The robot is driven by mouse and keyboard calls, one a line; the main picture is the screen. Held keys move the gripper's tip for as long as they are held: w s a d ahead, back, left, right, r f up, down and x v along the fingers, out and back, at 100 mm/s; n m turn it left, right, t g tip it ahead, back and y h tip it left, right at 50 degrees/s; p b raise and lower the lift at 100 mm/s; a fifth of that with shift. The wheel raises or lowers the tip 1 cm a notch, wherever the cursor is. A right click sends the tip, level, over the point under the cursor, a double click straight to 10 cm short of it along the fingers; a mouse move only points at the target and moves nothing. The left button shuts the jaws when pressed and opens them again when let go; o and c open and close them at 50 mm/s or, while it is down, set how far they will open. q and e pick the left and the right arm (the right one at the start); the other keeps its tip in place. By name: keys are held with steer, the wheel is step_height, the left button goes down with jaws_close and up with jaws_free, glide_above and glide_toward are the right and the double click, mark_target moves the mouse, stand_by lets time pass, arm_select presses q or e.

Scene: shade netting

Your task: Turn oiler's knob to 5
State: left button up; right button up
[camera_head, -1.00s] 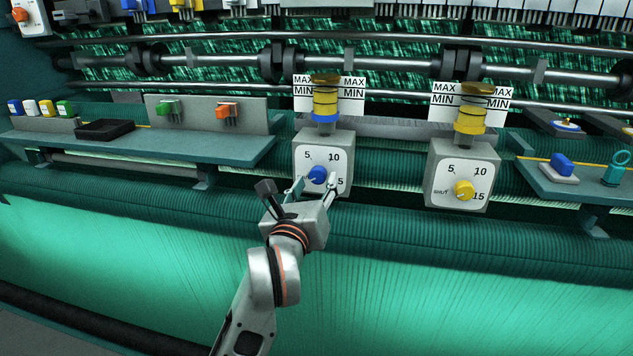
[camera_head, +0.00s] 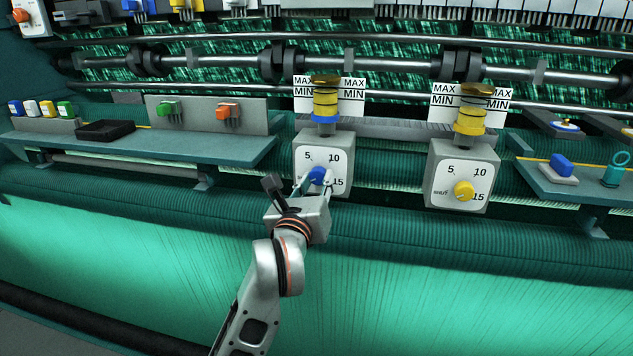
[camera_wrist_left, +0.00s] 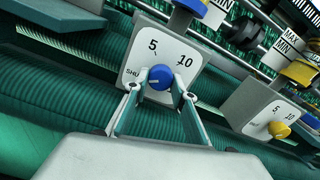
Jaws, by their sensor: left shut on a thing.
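Two oilers stand side by side, each a grey box with a white dial marked with 5, 10 and 15. The left oiler (camera_head: 345,143) has a blue knob (camera_head: 317,175). It also shows in the left wrist view (camera_wrist_left: 160,77). The right oiler (camera_head: 435,150) has a yellow knob (camera_head: 464,191). My left gripper (camera_head: 316,182) is shut on the blue knob, one finger on each side. In the wrist view a pale mark on the blue knob points left, toward the SHUT side rather than the 5. My right gripper is not in view.
A teal shelf (camera_head: 150,149) with a black tray (camera_head: 105,130) and green and orange switches lies to the left. Another shelf (camera_head: 580,191) is at the right. Rollers and rails run behind the oilers; green netting spreads below.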

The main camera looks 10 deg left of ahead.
arm_select(q)
steer(key=shift+r+m+p, duration=0.2)
steer(key=shift+m+p, duration=0.45)
steer(key=shift+m, duration=0.25)
steer(key=m+p, duration=0.2)
steer(key=shift+a+r+m, duration=0.1)
steer(key=shift+m, duration=0.2)
steer(key=m+p, duration=0.5)
steer(key=p, duration=0.1)
steer(key=shift+a+p, duration=0.1)
steer(key=shift+p, duration=0.3)
steer(key=shift+m+p, duration=0.35)
steer(key=shift+m, duration=0.25)
steer(key=shift+f+m+p, duration=0.25)
steer(key=shift+m+p, duration=0.2)
steer(key=shift+m, duration=1.85)
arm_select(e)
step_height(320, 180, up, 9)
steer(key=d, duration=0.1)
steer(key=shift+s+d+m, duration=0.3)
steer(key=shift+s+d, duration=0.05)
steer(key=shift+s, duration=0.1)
arm_select(q)
steer(key=shift+m, duration=0.3)
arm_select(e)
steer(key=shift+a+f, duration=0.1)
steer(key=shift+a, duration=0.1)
